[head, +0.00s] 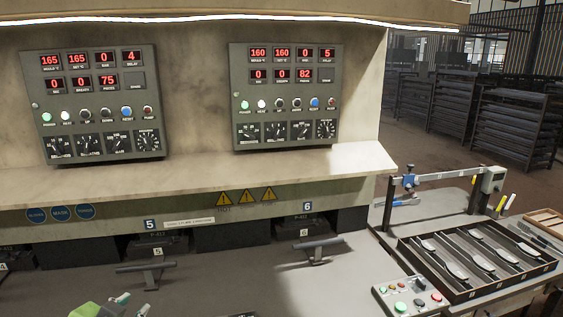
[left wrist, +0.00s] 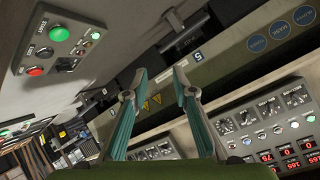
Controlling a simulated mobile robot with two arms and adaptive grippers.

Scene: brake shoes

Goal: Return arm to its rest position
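My left gripper (head: 132,303) shows at the bottom left edge of the head view, with part of a green body and two fingertips set apart. In the left wrist view the left gripper (left wrist: 160,74) has both teal fingers spread, with nothing between them. It is clear of the press front in the head view. Most of my left arm is cut off by the lower edge. My right arm and gripper are not in these views.
Two control panels (head: 93,103) (head: 286,95) are on the press wall. T-shaped handles (head: 146,270) (head: 318,248) stick out below it. At right are a black tray (head: 420,280) with brake shoes, a button box (head: 411,297) and a clamp fixture (head: 410,181). Grey surface lies before the press.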

